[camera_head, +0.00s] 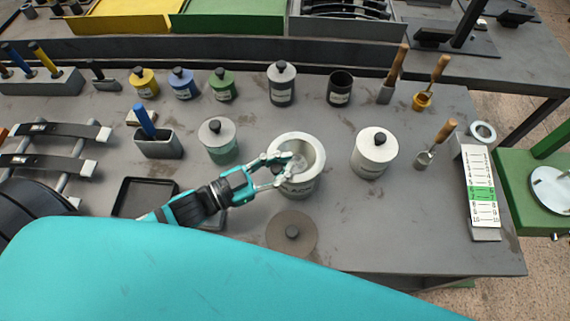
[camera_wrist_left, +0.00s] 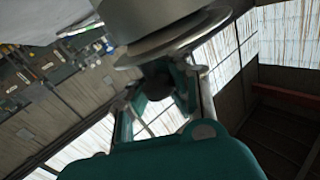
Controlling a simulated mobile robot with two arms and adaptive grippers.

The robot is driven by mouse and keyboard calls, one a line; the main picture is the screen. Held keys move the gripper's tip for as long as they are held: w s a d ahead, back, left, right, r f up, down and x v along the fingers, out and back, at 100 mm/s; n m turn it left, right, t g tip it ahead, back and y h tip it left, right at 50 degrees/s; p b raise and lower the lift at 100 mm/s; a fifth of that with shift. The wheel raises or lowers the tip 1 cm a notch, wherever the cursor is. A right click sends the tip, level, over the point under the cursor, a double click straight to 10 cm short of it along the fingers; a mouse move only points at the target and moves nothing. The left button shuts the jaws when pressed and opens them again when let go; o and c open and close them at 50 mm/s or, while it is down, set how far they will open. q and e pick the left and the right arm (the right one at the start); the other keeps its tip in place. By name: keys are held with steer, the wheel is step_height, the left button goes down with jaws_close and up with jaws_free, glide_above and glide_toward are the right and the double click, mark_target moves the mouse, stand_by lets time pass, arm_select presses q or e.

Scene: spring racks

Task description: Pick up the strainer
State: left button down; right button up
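My left gripper (camera_head: 287,168) reaches in from the left to the near-left side of an open pale metal pot (camera_head: 314,153). Its two fingers are apart, one at the pot's rim and one lower by its side. Something small and light shows inside the pot; I cannot tell whether it is the strainer. In the left wrist view a grey flanged cylinder (camera_wrist_left: 160,17) fills the top, close beyond the parted fingers of the gripper (camera_wrist_left: 160,75). I cannot tell whether they touch it. My right gripper is not in view.
A round dark lid (camera_head: 292,232) lies in front of the pot. A black tray (camera_head: 145,197) lies left. Several small jars stand behind. Bare table lies right of the lid.

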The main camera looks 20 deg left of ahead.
arm_select(q)
steer(key=shift+s+d+r+b, duration=0.1)
steer(key=shift+s+r+b, duration=0.15)
steer(key=shift+r, duration=0.3)
steer(key=shift+s+d+r+b, duration=0.1)
steer(key=shift+s+r+b, duration=0.1)
steer(key=shift+r, duration=0.3)
steer(key=s+d+r+b, duration=0.1)
steer(key=s+d, duration=0.1)
steer(key=s, duration=0.5)
steer(key=s+d+b, duration=0.2)
steer(key=s, duration=0.5)
steer(key=shift+s+d+r, duration=0.15)
steer(key=shift+d+r, duration=0.05)
steer(key=shift+r, duration=0.15)
steer(key=shift+f, duration=0.1)
